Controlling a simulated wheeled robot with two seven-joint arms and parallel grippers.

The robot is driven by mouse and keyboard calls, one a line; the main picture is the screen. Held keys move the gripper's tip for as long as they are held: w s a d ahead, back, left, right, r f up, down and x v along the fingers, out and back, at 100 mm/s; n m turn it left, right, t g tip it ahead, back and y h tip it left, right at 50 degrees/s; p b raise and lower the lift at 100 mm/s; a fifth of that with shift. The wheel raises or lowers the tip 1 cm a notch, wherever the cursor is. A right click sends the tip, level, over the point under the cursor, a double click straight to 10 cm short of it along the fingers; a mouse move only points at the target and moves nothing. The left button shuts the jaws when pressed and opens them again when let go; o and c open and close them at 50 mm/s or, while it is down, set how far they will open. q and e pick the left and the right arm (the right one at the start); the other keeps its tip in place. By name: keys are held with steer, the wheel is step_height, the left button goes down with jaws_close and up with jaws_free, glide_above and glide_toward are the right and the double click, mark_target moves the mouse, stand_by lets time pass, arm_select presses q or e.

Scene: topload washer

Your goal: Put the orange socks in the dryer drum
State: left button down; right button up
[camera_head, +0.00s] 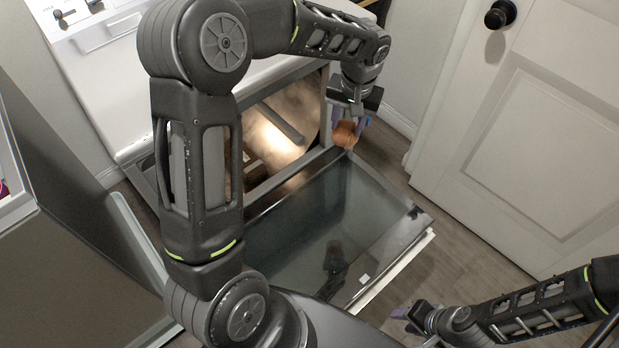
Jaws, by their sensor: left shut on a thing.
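My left gripper (350,125) is shut on the orange socks (345,134), a small brownish-orange bundle between its fingers. It holds them just outside the right edge of the dryer opening, above the inner end of the lowered door (325,225). The lit dryer drum (290,110) shows behind my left arm, which hides part of the opening. My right gripper (405,318) is low at the bottom right, beyond the door's outer edge. Its fingers are small and partly hidden, so I cannot tell whether they are open.
The white machine (110,95) has a control panel at the top left. A white room door (540,120) with a black knob (500,14) stands at the right. Bare wood floor (425,225) lies between it and the dryer door. A dark grey cabinet (70,250) stands at the left.

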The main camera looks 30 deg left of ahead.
arm_select(q)
steer(key=a+f+n+y+b, duration=0.1)
steer(key=a+f+b, duration=0.2)
steer(key=f+b, duration=0.4)
steer(key=a+f+n+y+b, duration=0.1)
steer(key=a+f+n+b, duration=0.1)
steer(key=a+f+b, duration=0.2)
steer(key=w+a+f+n+y+b, duration=0.1)
steer(key=a+f+b, duration=0.3)
steer(key=f+b, duration=0.6)
step_height(320, 180, down, 4)
steer(key=shift+f+n+t+y+b, duration=0.25)
steer(key=shift+n+t+y+b, duration=0.05)
steer(key=shift+n+y+b, duration=0.1)
steer(key=w+a+f, duration=0.1)
steer(key=a, duration=0.2)
steer(key=a+f+p, duration=0.1)
steer(key=a, duration=0.2)
steer(key=w+a+f, duration=0.1)
steer(key=a, duration=0.2)
steer(key=shift+w+p, duration=0.35)
steer(key=w+a+p, duration=0.1)
steer(key=w+a, duration=0.1)
steer(key=a, duration=0.5)
steer(key=shift+w+a, duration=0.2)
steer(key=shift+a, duration=0.2)
steer(key=shift+f, duration=0.15)
